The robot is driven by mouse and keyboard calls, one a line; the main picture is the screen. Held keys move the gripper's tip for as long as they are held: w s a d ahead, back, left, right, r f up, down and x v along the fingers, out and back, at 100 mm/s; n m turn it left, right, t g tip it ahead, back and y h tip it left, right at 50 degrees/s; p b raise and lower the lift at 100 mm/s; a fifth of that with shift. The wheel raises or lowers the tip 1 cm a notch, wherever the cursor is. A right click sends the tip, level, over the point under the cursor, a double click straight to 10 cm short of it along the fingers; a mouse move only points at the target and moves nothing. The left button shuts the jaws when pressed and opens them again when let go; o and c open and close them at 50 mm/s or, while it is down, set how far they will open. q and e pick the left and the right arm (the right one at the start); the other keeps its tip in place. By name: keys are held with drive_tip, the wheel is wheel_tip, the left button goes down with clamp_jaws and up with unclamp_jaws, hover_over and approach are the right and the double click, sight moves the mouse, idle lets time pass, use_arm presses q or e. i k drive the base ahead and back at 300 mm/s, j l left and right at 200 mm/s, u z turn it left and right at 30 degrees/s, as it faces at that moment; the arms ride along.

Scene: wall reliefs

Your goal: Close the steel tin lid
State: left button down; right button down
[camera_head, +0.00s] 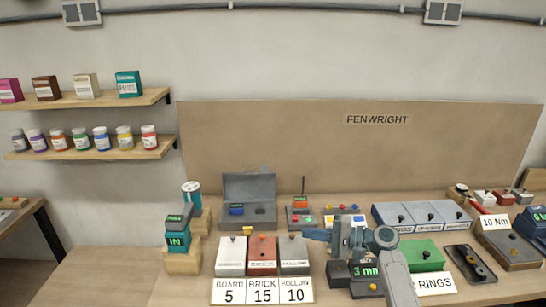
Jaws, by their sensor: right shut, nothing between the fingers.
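A grey steel tin (262,219) stands at the back of the bench, left of centre. Its lid (250,186) is up, leaning against the back, and a small blue item shows inside. My right gripper (318,234) comes in from the lower right and points left. It is shut and empty, to the right of the tin and nearer to me, apart from the lid. My left gripper is not in view.
Three lidded boxes, grey, red and grey (262,252), stand in front of the tin with number cards before them. A teal stack (177,238) is at left. Bare bench lies at the lower left.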

sight(245, 187)
drive_tip(key=i, duration=1.25)
